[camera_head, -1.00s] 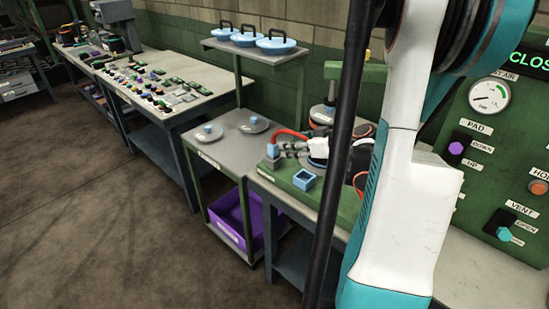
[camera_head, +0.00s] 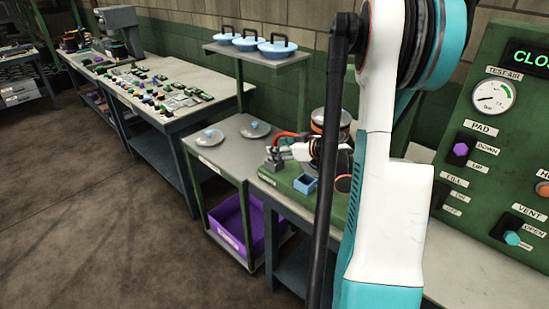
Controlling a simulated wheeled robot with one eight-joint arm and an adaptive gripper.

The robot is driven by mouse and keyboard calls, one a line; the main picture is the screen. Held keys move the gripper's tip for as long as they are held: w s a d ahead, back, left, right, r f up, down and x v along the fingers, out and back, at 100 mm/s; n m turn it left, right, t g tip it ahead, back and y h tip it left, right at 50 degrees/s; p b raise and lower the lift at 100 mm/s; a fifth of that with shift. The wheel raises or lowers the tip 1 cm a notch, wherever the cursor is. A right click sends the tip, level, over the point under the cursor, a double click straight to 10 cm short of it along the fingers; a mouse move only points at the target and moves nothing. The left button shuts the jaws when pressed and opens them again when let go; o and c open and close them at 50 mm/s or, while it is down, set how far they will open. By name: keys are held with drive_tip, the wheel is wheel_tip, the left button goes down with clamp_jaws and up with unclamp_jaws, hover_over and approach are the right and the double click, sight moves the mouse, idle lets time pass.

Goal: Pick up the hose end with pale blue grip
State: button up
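The hose end with pale blue grip (camera_head: 271,150) stands at the left edge of the green block on the bench. It is small and partly covered by my gripper's fingers. A red hose (camera_head: 288,135) arches from it to the right, behind my gripper. My gripper (camera_head: 279,154) reaches in from the right, with its grey fingers at the hose end. Whether the fingers are open or closed around the grip is too small to tell. My arm hides much of the bench to the right.
An open pale blue square holder (camera_head: 305,183) sits on the green block (camera_head: 290,188) just in front. A grey cart (camera_head: 219,153) with two round lids stands left, a purple bin (camera_head: 232,228) below. A control panel (camera_head: 500,150) stands right.

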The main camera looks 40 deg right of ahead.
drive_tip(key=b+x, duration=0.1)
drive_tip(key=x, duration=0.3)
drive_tip(key=shift+d+f, duration=0.1)
drive_tip(key=shift+c, duration=0.6)
drive_tip(key=c, duration=1.1)
